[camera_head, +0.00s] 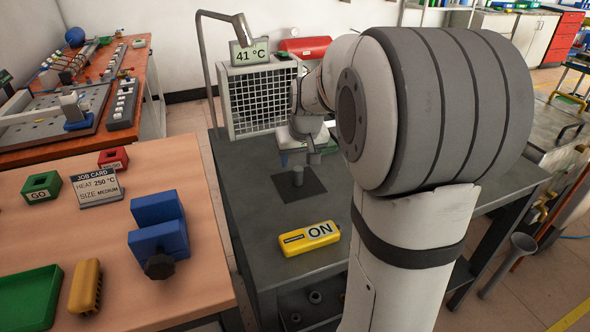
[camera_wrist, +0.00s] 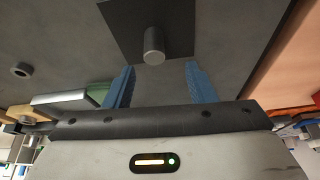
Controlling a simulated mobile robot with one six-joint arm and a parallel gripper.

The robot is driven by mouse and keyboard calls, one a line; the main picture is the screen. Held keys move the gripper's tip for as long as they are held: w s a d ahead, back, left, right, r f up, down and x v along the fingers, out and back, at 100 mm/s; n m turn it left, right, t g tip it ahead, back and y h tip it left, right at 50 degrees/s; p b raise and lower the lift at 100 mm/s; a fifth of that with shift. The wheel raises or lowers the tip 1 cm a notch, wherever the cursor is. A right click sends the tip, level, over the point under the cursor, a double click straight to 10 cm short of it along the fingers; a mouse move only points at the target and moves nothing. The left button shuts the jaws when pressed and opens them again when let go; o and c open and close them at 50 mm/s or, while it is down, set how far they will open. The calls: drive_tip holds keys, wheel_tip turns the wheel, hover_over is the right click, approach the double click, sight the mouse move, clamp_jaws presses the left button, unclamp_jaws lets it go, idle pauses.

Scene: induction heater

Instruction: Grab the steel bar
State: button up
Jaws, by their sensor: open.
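The steel bar (camera_head: 298,174) is a short grey cylinder standing upright on a dark square pad (camera_head: 288,189) on the grey metal table. In the wrist view the bar (camera_wrist: 154,46) shows just beyond my fingertips, roughly in line with the gap between them. My gripper (camera_wrist: 161,68) is open, with two blue fingers apart and nothing between them. In the head view my gripper (camera_head: 312,150) is close above and behind the bar, partly hidden by my arm. I cannot tell the exact gap to the bar.
A heater with a grille (camera_head: 262,98) stands behind, its display (camera_head: 250,54) reading 41 °C. A yellow ON box (camera_head: 309,238) lies in front on the table. The wooden bench at left holds a job card (camera_head: 97,187) reading 250 °C, medium, and a blue vise (camera_head: 158,235).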

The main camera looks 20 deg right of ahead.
sight(299, 169)
drive_tip(key=x, duration=0.7)
drive_tip(key=shift+s+d+f+b, duration=0.1)
drive_tip(key=shift+s+d+b, duration=0.2)
drive_tip(key=shift+d+b, duration=0.05)
clamp_jaws()
